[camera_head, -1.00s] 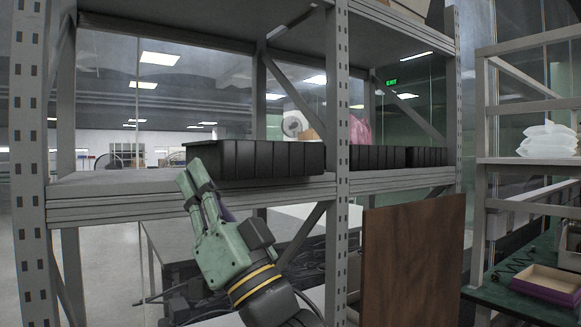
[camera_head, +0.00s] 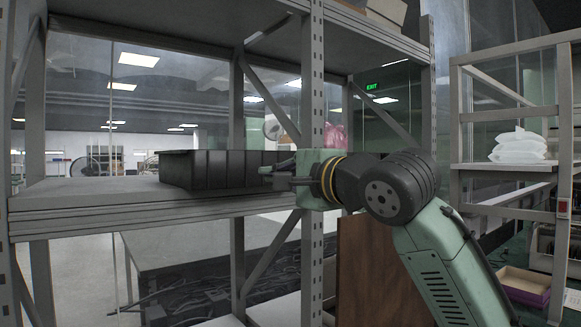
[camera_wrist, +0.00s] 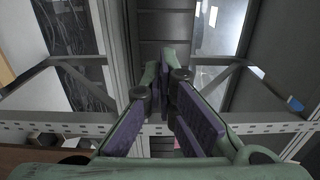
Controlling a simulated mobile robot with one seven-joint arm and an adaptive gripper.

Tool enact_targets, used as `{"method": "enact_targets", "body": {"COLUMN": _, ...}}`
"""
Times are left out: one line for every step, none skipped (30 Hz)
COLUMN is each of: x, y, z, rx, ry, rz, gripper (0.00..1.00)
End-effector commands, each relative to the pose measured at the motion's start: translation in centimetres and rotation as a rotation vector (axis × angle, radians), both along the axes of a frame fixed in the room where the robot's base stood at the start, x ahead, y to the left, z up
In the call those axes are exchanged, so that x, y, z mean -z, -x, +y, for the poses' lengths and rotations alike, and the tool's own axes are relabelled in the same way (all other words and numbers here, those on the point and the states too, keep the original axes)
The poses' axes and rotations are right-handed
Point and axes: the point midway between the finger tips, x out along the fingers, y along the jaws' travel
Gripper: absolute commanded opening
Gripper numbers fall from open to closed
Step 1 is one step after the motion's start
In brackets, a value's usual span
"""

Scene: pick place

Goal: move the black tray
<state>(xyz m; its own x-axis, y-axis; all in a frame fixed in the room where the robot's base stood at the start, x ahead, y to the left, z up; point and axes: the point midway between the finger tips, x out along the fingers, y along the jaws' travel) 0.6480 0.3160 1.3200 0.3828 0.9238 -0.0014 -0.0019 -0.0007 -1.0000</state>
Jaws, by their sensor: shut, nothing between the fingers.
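The black tray (camera_head: 215,170) is a long, dark, ribbed bin lying on the middle shelf, left of the front post. Its right end is partly hidden behind my gripper. My gripper (camera_head: 268,175) is at shelf height, pointing left, with its fingertips at the tray's right end; I cannot tell whether they touch. In the wrist view, my gripper's fingers (camera_wrist: 165,72) are together at the tips with nothing between them. A dark ribbed surface (camera_wrist: 165,25), likely the tray, lies beyond them.
The perforated post (camera_head: 312,75) stands right by my gripper. The shelf (camera_head: 90,192) is bare left of the tray. A brown board (camera_head: 370,275) stands below my arm. A rack with white bags (camera_head: 518,146) is at the right.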

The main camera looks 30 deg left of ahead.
Motion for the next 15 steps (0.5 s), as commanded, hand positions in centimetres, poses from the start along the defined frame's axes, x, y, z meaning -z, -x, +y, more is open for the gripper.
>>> {"method": "enact_targets", "body": {"x": -0.4, "y": -0.4, "z": 1.1, "rx": -0.001, "ry": 0.002, "rz": 0.001, "gripper": 0.00}}
{"method": "enact_targets", "body": {"x": -0.3, "y": -0.7, "z": 1.7, "rx": -0.001, "ry": 0.002, "rz": 0.002, "gripper": 0.00}}
{"method": "enact_targets", "body": {"x": -0.3, "y": -1.0, "z": 2.4, "rx": -0.001, "ry": 0.002, "rz": 0.001, "gripper": 0.00}}
{"method": "enact_targets", "body": {"x": -0.3, "y": -1.2, "z": 2.9, "rx": 0.000, "ry": 0.002, "rz": 0.001, "gripper": 0.00}}
{"method": "enact_targets", "body": {"x": -0.4, "y": -1.4, "z": 3.4, "rx": 0.000, "ry": 0.002, "rz": 0.000, "gripper": 0.00}}
{"method": "enact_targets", "body": {"x": -0.3, "y": -1.7, "z": 4.0, "rx": 0.000, "ry": 0.002, "rz": 0.001, "gripper": 0.00}}
{"method": "enact_targets", "body": {"x": -0.3, "y": -1.9, "z": 4.4, "rx": 0.000, "ry": 0.001, "rz": 0.002, "gripper": 0.00}}
{"method": "enact_targets", "body": {"x": -0.3, "y": -2.0, "z": 4.8, "rx": 0.000, "ry": 0.001, "rz": 0.002, "gripper": 0.00}}
{"method": "enact_targets", "body": {"x": -0.3, "y": -2.2, "z": 5.2, "rx": 0.000, "ry": 0.001, "rz": 0.000, "gripper": 0.00}}
{"method": "enact_targets", "body": {"x": -0.2, "y": -2.3, "z": 5.5, "rx": 0.000, "ry": 0.001, "rz": 0.000, "gripper": 0.00}}
{"method": "enact_targets", "body": {"x": -0.2, "y": -2.4, "z": 5.7, "rx": 0.000, "ry": 0.000, "rz": 0.000, "gripper": 0.00}}
{"method": "enact_targets", "body": {"x": -0.2, "y": -2.5, "z": 6.0, "rx": 0.000, "ry": 0.000, "rz": -0.001, "gripper": 0.00}}
{"method": "enact_targets", "body": {"x": -0.1, "y": -2.5, "z": 6.1, "rx": 0.000, "ry": 0.000, "rz": -0.001, "gripper": 0.00}}
{"method": "enact_targets", "body": {"x": -0.1, "y": -2.6, "z": 6.3, "rx": 0.000, "ry": 0.000, "rz": -0.001, "gripper": 0.00}}
{"method": "enact_targets", "body": {"x": -0.1, "y": -2.6, "z": 6.4, "rx": 0.000, "ry": -0.001, "rz": -0.001, "gripper": 0.00}}
